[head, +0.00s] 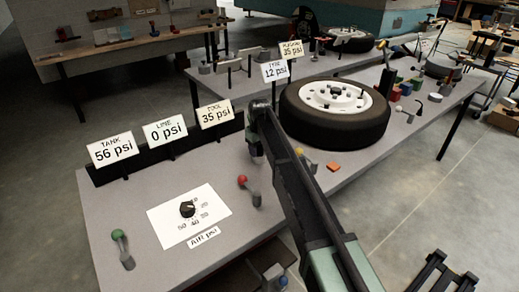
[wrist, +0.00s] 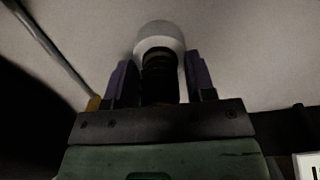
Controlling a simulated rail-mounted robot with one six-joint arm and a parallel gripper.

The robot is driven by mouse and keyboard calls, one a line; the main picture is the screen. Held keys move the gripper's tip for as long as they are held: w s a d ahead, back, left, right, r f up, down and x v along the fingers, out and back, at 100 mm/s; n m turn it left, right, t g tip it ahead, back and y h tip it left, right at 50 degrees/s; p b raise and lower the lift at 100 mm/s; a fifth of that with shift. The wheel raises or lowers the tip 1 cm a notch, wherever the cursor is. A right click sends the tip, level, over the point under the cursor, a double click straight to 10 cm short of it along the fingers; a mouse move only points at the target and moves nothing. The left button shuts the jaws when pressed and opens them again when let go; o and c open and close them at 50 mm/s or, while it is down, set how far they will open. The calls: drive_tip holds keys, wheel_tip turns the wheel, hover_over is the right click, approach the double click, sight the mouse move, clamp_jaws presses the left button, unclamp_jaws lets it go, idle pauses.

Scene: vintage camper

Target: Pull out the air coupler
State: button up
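In the wrist view the two purple fingers of my gripper (wrist: 160,80) stand apart, one on each side of a part with a pale rounded end (wrist: 160,38) and a dark ribbed body (wrist: 160,78). It looks like the air coupler, but I cannot be sure. The fingers are very close to its sides; whether they press on it is unclear. In the head view my gripper (head: 256,145) is at the bench, just left of the tire, and my arm largely hides what is there.
The tire (head: 310,130) with its white rim lies right of my arm. A red-knobbed lever (head: 246,186), a green-knobbed lever (head: 121,248) and the air dial (head: 188,209) are on the grey bench. Signs read TANK 56 (head: 113,147), LINE 0 (head: 165,131) and TOOL 35 psi (head: 214,114).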

clamp_jaws()
drive_tip(key=shift+r+p, duration=3.05)
